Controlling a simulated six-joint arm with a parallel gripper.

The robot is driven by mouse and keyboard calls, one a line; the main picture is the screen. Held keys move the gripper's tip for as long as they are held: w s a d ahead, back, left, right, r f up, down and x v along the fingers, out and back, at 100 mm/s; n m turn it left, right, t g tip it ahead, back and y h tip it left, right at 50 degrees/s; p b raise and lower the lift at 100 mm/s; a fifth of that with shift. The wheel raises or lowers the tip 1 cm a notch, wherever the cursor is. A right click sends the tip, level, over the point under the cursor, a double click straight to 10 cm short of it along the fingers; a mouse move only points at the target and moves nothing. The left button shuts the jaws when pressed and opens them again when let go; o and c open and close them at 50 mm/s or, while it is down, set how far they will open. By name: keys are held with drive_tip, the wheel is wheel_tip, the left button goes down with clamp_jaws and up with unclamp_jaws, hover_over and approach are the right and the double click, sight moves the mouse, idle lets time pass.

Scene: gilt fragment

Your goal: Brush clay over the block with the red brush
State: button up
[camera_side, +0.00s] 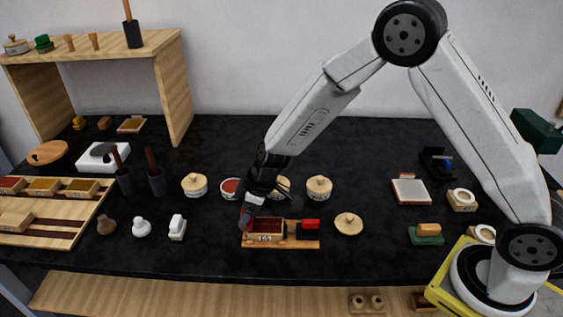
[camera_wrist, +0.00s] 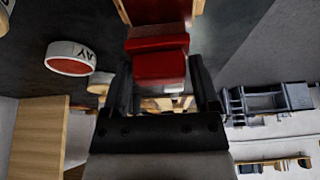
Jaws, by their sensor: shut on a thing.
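My gripper (camera_side: 252,203) is shut on the red brush (camera_side: 245,217), head down over the left end of the block (camera_side: 267,230). The block is framed in wood, has a dark red top and a number on its front, and lies on a wooden board (camera_side: 283,244). In the wrist view the red brush (camera_wrist: 160,58) is between the fingers of my gripper (camera_wrist: 164,88). Whether the brush touches the block is unclear. The open clay pot (camera_side: 231,187), white with red clay inside, stands behind; it also shows in the wrist view (camera_wrist: 70,65).
A red-and-black piece (camera_side: 310,226) sits on the board's right end. A round wooden lid (camera_side: 349,223) lies to the right. Lidded pots (camera_side: 194,185) (camera_side: 319,187) stand behind. A white block-like item (camera_side: 177,227) is to the left. The black tabletop in front is clear.

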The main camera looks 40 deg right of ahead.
drive_tip(key=shift+s+d, duration=3.25)
drive_tip(key=shift+s, duration=0.1)
drive_tip(key=shift+w+a, duration=3.25)
drive_tip(key=shift+w+a+r, duration=0.1)
drive_tip(key=shift+w+a, duration=0.05)
drive_tip(key=shift+r, duration=3.9)
